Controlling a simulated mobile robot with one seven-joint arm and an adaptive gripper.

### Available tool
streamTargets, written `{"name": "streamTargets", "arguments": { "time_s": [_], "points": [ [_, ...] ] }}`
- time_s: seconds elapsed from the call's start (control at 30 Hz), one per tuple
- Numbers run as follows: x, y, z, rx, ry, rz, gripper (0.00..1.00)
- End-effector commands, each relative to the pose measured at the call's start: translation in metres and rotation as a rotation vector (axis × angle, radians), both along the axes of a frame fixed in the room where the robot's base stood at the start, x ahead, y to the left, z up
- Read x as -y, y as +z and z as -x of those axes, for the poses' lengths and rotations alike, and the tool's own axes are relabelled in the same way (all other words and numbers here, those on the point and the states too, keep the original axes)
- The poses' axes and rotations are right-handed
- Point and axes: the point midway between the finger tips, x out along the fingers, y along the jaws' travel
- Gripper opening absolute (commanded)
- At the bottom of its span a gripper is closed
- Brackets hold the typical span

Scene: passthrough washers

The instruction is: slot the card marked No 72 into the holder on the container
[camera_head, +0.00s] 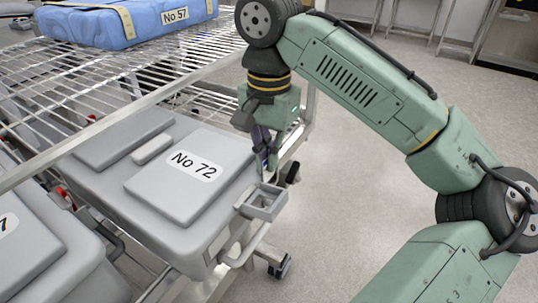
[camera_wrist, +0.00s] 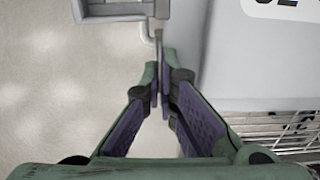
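My gripper (camera_head: 265,156) points down beside the front right corner of the grey container (camera_head: 125,205), just above the holder. In the wrist view its fingertips (camera_wrist: 160,92) are close together. A thin grey strip, which looks like the card seen edge-on (camera_wrist: 158,48), sticks out from between them towards the holder. Its face and marking are hidden. The holder (camera_head: 264,203) is a small grey open frame at the container's corner; part of it shows at the top of the wrist view (camera_wrist: 115,9). A No 72 label (camera_head: 194,165) is on the container's lid.
A wire rack (camera_head: 135,68) above bears a blue bundle marked No 57 (camera_head: 130,20). Another grey container (camera_head: 35,260) stands at the left. A castor wheel (camera_head: 278,265) is below the holder. Open floor (camera_head: 350,200) lies to the right.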

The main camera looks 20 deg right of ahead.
Motion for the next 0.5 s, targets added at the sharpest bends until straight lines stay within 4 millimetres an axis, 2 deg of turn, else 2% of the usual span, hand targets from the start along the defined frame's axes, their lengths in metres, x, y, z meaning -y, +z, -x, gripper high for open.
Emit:
{"name": "streamTargets", "arguments": {
  "time_s": [0.5],
  "points": [
    [0.0001, -0.0069, -0.0001, 0.0, 0.0, 0.0, 0.0]
  ]
}}
